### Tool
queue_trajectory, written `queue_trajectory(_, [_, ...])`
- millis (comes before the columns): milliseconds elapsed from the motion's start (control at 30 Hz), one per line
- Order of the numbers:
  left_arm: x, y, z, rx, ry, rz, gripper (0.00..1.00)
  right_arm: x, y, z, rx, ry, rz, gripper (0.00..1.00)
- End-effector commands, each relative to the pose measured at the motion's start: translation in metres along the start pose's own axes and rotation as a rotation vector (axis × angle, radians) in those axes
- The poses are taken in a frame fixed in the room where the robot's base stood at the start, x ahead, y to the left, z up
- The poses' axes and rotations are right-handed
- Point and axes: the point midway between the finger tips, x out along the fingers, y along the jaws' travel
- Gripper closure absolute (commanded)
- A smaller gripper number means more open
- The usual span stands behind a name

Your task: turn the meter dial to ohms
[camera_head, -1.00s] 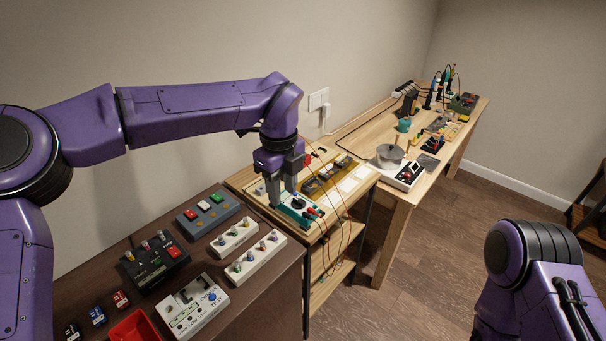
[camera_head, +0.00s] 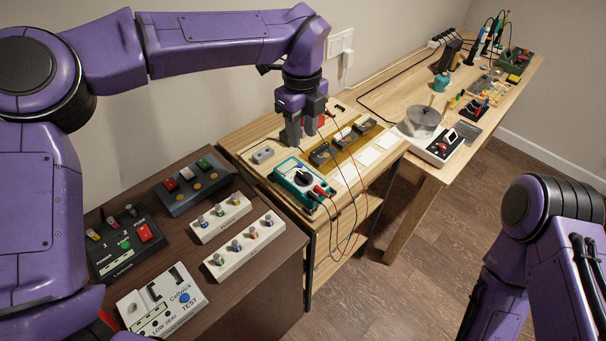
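Red and black plugs sit at the meter's front end, with leads hanging over the table edge. My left gripper (camera_head: 302,140) points down above and behind the meter, apart from the dial. Its two fingers show a gap and nothing is seen between them. Of my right arm only upper links show at the lower right; its gripper is out of view.
The dark table (camera_head: 252,284) at front holds pedals, knob strips and a white tester (camera_head: 161,300). Test leads (camera_head: 364,190) hang in loops.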

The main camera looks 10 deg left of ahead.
Motion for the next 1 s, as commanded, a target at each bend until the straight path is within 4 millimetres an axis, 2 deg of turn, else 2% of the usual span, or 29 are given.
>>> queue_trajectory(33, [0.012,0.000,0.000,0.000,0.000,0.000,0.61,0.011,-0.001,0.005,0.000,0.000,0.000,0.57])
queue_trajectory(133, [0.021,0.000,0.000,0.000,0.000,0.000,0.61,0.018,-0.002,0.007,0.000,0.000,0.000,0.57])
queue_trajectory(267, [0.029,0.001,0.001,0.000,0.000,0.003,0.61,0.014,-0.001,0.005,0.000,0.001,0.000,0.57])
queue_trajectory(600, [0.100,0.002,0.001,-0.002,0.001,0.004,0.61,-0.002,0.000,-0.001,0.000,0.001,0.000,0.57])
queue_trajectory(700, [0.114,0.001,0.001,-0.003,0.000,0.002,0.61,-0.004,0.000,-0.002,0.000,0.001,0.000,0.57])
queue_trajectory(833, [0.123,0.001,0.001,-0.003,0.000,0.001,0.61,-0.005,0.000,-0.002,0.000,0.001,0.000,0.57])
queue_trajectory(1000, [0.124,0.001,0.001,-0.003,0.000,0.000,0.61,-0.004,0.000,-0.002,0.000,0.001,0.000,0.57])
